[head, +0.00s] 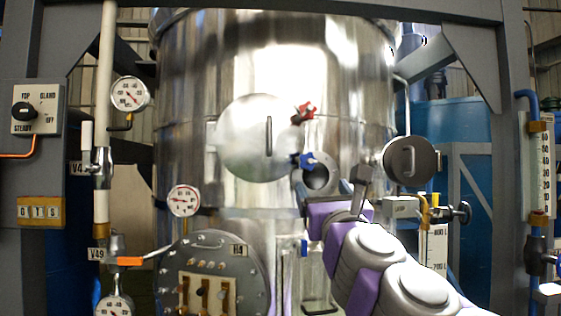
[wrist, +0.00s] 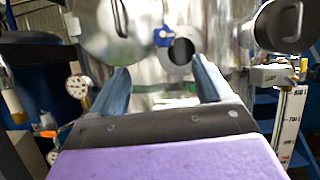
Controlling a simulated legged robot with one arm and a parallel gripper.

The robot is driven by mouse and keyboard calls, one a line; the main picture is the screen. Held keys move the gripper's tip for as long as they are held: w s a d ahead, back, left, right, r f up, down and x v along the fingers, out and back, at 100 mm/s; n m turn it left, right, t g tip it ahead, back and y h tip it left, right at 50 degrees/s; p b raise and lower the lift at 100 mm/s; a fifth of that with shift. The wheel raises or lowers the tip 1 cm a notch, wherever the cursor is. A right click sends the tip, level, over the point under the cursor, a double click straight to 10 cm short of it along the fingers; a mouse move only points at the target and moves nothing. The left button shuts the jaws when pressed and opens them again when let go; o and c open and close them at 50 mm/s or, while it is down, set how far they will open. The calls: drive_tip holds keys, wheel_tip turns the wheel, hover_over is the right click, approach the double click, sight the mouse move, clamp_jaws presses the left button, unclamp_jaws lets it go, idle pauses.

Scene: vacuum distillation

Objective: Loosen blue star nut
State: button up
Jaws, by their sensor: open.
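The blue star nut (head: 307,160) sits at the lower right edge of the round metal hatch cover (head: 247,140) on the steel vessel. It also shows in the wrist view (wrist: 161,38), top centre, beside a round dark-mouthed port (wrist: 181,50). My gripper (wrist: 162,76) is open and empty, its two fingers spread wide below the port and the nut. A clear gap shows between the fingers and the nut in the picture; the exact depth is hard to tell. In the head view my arm reaches in from the lower right, and the fingers are partly hidden.
A red star nut (head: 304,113) sits above the blue one. A dark round cover (head: 411,161) stands out at the right, with a valve (head: 460,212) below it. Pressure gauges (head: 184,200) and a bolted panel (head: 212,275) are at the left and below.

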sight(309, 164)
drive_tip(key=shift+m+h, duration=0.4)
drive_tip(key=shift+m, duration=0.1)
drive_tip(key=shift+f+p+x, duration=0.1)
drive_tip(key=shift+p+x, duration=1.15)
drive_tip(key=shift+x, duration=3.15)
drive_tip(key=shift+f+p+x, duration=0.15)
drive_tip(key=shift+p+x, duration=1.05)
drive_tip(key=shift+x, duration=3.2)
drive_tip(key=shift+d, duration=0.1)
drive_tip(key=shift+c, duration=0.2)
drive_tip(key=shift+w, duration=0.1)
drive_tip(key=c, duration=0.9)
